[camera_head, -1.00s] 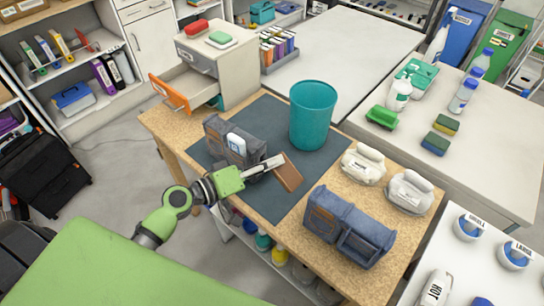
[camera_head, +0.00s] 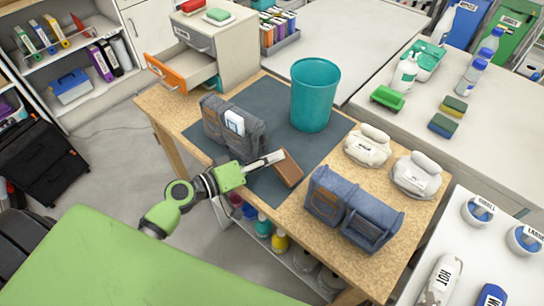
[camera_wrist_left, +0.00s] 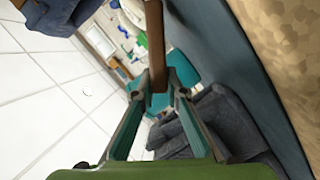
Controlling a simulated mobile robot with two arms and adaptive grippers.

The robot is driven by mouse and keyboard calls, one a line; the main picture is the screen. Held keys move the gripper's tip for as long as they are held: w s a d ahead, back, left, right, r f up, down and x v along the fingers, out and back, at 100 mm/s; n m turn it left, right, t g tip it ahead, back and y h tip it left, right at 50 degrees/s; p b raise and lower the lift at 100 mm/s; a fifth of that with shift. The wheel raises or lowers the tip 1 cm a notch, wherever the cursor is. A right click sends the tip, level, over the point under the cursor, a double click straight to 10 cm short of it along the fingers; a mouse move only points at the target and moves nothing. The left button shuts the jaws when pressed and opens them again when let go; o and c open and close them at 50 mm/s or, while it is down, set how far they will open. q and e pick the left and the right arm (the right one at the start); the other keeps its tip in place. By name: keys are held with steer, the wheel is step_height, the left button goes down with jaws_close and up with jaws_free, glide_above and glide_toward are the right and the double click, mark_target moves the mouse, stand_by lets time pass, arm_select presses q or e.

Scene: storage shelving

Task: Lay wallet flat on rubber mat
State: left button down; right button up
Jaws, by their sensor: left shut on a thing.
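The brown wallet (camera_head: 288,167) is held at the tips of my left gripper (camera_head: 273,159), over the front part of the dark rubber mat (camera_head: 272,105). In the left wrist view the wallet (camera_wrist_left: 155,45) is seen edge-on between the two fingers (camera_wrist_left: 158,98), standing out from their tips. It looks tilted, not flat; I cannot tell whether its lower edge touches the mat. The right gripper is not in view.
A teal bin (camera_head: 315,95) and a grey-blue denim bag (camera_head: 232,127) stand on the mat. Another denim bag (camera_head: 352,208) and two white wrapped items (camera_head: 367,146) (camera_head: 417,175) are on the wooden tabletop. An orange drawer (camera_head: 180,70) stands open at the back left.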

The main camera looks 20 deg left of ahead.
arm_select(q)
steer(key=c, duration=2.1)
jaws_free()
steer(key=shift+o, duration=0.7)
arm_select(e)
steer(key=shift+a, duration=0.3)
arm_select(q)
steer(key=shift+s+a, duration=0.3)
steer(key=shift+s, duration=0.15)
steer(key=v, duration=1.1)
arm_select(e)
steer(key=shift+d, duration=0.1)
arm_select(q)
steer(key=shift+r, duration=0.1)
